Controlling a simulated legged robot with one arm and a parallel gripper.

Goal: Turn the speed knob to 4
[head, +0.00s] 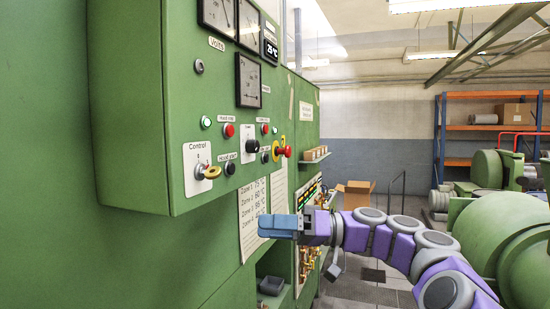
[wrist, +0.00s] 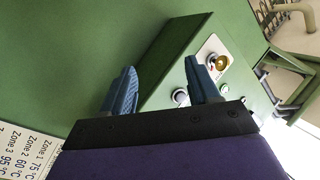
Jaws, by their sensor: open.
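My gripper (head: 263,226) points left at the green control cabinet (head: 150,110), below its control box and in front of a printed zone sheet. It is open and empty; its two blue fingers stand apart in the wrist view (wrist: 165,82). A black knob on a white plate (head: 252,146) sits on the box's front, above and left of the gripper; its lettering is too small to read, so I cannot tell whether it is the speed knob or where it points.
A red emergency button (head: 283,151) on a yellow base juts from the box. Small buttons and gauges (head: 248,80) surround the knobs. A green machine (head: 505,235) stands at the right. A cardboard box (head: 355,195) and shelving are farther back.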

